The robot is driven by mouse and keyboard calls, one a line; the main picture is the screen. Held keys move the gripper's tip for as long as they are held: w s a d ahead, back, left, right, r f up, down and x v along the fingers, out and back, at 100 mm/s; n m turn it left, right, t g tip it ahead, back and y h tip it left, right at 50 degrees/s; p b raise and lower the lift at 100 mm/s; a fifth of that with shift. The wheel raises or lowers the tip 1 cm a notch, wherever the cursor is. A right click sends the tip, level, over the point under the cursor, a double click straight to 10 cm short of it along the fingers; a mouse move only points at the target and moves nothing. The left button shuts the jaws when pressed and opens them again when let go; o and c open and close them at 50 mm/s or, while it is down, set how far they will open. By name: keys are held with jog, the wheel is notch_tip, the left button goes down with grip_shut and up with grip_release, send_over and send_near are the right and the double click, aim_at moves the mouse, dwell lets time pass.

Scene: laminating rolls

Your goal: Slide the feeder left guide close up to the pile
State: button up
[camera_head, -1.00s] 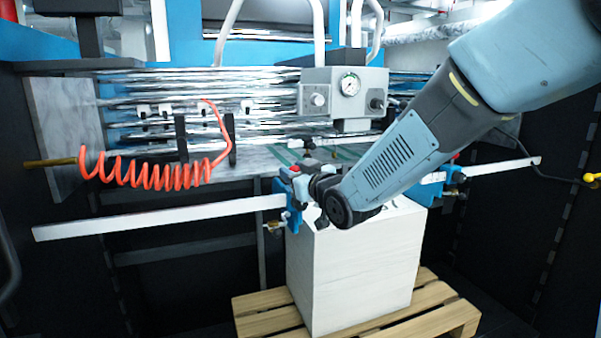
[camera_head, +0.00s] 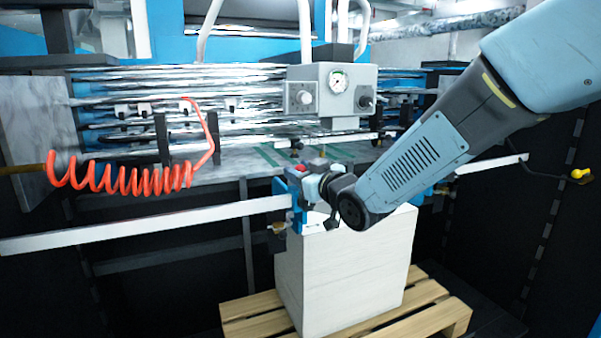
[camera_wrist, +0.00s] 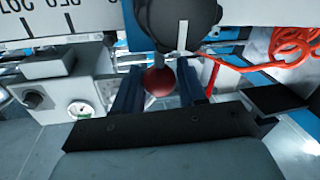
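The left guide (camera_head: 288,205) is a blue bracket on a long white rail (camera_head: 140,224). In the head view it overlaps the upper left edge of the white pile (camera_head: 345,272), which stands upright on a wooden pallet; any gap between them is hard to judge. My gripper (camera_head: 311,178) is at the top of the guide, partly hidden by my wrist. In the wrist view, its two dark fingers (camera_wrist: 158,88) stand on both sides of a red ball knob (camera_wrist: 158,80) and appear shut on it. The right guide is mostly hidden behind my arm.
The grey control box with a gauge (camera_head: 331,92) stands behind the pile and also shows in the wrist view (camera_wrist: 65,98). A coiled red hose (camera_head: 125,178) hangs at left. Metal rollers (camera_head: 240,98) lie behind. Dark open space lies below the rail at left.

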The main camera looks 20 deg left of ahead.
jog(key=o, duration=0.3)
jog(key=v, duration=1.3)
jog(key=shift+s+d, duration=0.25)
jog(key=shift+d, duration=0.05)
jog(key=w+d+f+m+h, duration=0.2)
jog(key=d+m+h, duration=0.65)
jog(key=d, duration=1.35)
jog(key=s+d+m+g+h, duration=0.1)
jog(key=s+d+h, duration=0.1)
jog(key=s+d, duration=0.2)
jog(key=s+d+m+g+h, duration=0.1)
jog(key=s+d+g, duration=0.1)
jog(key=s+d, duration=0.2)
jog(key=s+d+f+m+g+h, duration=0.1)
jog(key=s+d+m+g+h, duration=0.1)
jog(key=s+d, duration=0.2)
jog(key=shift+s+f+h, duration=0.1)
jog(key=shift+s+h, duration=0.25)
jog(key=shift+s, duration=1.15)
